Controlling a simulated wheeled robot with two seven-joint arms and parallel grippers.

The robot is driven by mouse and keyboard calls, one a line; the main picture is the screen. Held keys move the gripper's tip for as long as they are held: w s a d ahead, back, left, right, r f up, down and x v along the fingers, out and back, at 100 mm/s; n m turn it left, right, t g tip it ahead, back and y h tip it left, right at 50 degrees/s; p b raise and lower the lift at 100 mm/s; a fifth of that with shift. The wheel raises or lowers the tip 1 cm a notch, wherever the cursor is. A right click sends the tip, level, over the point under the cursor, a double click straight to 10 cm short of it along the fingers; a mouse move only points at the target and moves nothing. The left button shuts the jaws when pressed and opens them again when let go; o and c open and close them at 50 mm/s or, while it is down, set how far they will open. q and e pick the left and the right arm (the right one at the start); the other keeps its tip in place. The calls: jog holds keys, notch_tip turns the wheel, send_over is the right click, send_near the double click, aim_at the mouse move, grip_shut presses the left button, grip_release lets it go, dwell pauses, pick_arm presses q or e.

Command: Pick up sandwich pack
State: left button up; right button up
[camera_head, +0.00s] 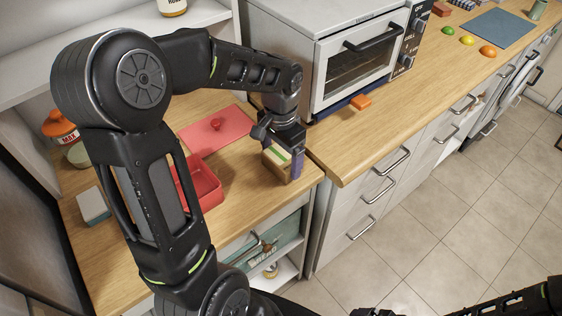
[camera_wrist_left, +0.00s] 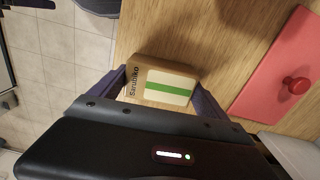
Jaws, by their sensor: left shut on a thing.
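The sandwich pack (camera_head: 280,158) is a small tan box with a pale top and a green stripe. In the head view it is at the front edge of the wooden counter, beneath my left gripper (camera_head: 282,152). In the left wrist view, the sandwich pack (camera_wrist_left: 162,84) sits between the two fingers of my left gripper (camera_wrist_left: 162,90), which are shut on its sides. I cannot tell whether it is lifted off the counter. My right arm shows only in part at the lower right of the head view, and its gripper's jaws cannot be made out.
A red container (camera_head: 203,188) and a flat red lid with a knob (camera_head: 216,124) lie left of the pack. A white block (camera_head: 93,205) lies at left.

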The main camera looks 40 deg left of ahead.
aim_at(281, 157)
pick_arm(q)
jog(key=c, duration=0.6)
notch_tip(281, 157, up, 10)
jog(key=shift+r+b, duration=0.1)
jog(key=shift+b, duration=0.45)
dwell(0.3)
